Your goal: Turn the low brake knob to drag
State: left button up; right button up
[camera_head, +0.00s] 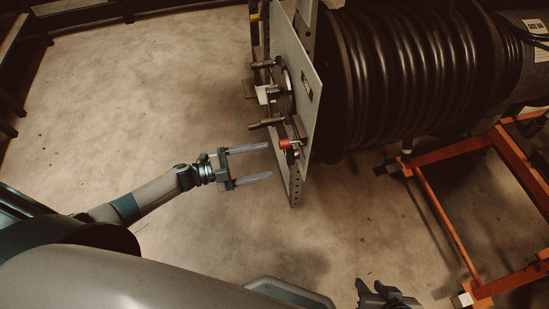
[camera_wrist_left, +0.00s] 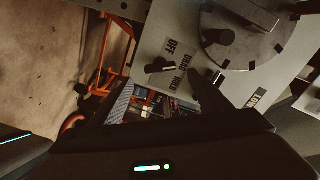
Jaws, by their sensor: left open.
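The brake panel (camera_head: 307,95) stands upright in front of the hose reel. A small red-tipped knob (camera_head: 285,144) sticks out low on it. A LOW label (camera_wrist_left: 260,98) is further right. My left gripper (camera_head: 270,161) is open and empty, its two fingers apart, pointing at the panel just left of and below the red-tipped knob. My right gripper (camera_head: 383,295) shows at the bottom edge, its jaws unclear.
A round hub (camera_wrist_left: 245,35) with protruding handles sits on the panel above the knob. The large black hose reel (camera_head: 400,75) fills the upper right. An orange frame (camera_head: 440,220) stands on the floor at right. The concrete floor left of the panel is clear.

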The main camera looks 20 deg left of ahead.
pick_arm(q)
jog(key=v, duration=1)
pick_arm(e)
jog(key=shift+w+a+r+t, duration=0.1)
jog(key=shift+w+a+t, duration=0.1)
jog(key=shift+a+t, duration=0.15)
pick_arm(q)
jog(key=shift+s, duration=0.1)
pick_arm(e)
jog(key=shift+s+a, duration=0.1)
pick_arm(q)
jog(key=d+f+n+t+y, duration=0.2)
jog(key=d+n+t+y, duration=0.2)
jog(key=d+n+y, duration=0.65)
jog(key=s+d+n+g+y, duration=0.3)
jog(key=s+n+g, duration=0.6)
jog(key=s, duration=0.9)
notch_tip(320, 180, down, 17)
jog(key=s+a+n+p, duration=0.1)
jog(key=p, duration=1.3)
jog(key=shift+s+a, duration=0.35)
jog(key=shift+a, duration=0.05)
pick_arm(e)
jog(key=s+d+f, duration=0.1)
jog(key=d+f, duration=0.2)
jog(key=f, duration=1.4)
jog(key=shift+s+g+h, duration=0.3)
jog(key=shift+g+h, duration=0.1)
jog(key=shift+g, duration=0.05)
